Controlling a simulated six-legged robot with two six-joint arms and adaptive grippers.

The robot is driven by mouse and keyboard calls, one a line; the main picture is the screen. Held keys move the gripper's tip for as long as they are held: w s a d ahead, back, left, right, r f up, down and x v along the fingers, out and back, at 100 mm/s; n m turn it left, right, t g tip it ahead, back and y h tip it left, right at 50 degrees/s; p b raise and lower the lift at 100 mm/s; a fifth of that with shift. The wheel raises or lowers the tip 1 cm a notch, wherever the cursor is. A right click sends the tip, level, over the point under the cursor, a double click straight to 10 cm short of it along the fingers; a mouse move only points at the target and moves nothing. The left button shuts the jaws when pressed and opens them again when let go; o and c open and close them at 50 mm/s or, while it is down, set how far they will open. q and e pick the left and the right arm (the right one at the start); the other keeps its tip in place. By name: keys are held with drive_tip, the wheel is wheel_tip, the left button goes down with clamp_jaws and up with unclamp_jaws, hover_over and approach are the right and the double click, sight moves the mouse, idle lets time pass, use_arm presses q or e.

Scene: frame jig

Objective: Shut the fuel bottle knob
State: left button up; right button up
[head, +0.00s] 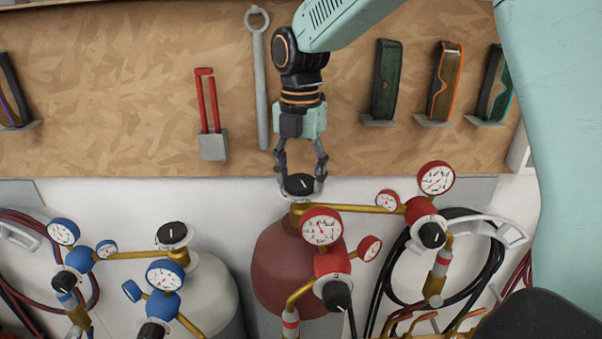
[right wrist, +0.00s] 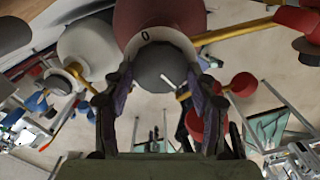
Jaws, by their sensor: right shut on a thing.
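The fuel bottle (head: 275,262) is the dark red cylinder in the middle of the head view. Its black knob (head: 299,184) with a white pointer line sits on top. My right gripper (head: 300,178) comes down from above and is shut on the knob, a finger on each side. In the right wrist view the grey knob (right wrist: 160,66) lies between the fingertips, over a white dial plate (right wrist: 147,35) marked "0". The pointer line is turned away from the "0". My left gripper is not in view.
Red gauges (head: 321,226) and brass pipes (head: 360,206) stand close right of the knob. A white bottle (head: 210,290) with blue gauges (head: 165,275) and its own black knob (head: 172,235) is at left. A wooden tool board (head: 120,100) stands behind.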

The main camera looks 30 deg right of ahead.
drive_tip(key=shift+c, duration=1.1)
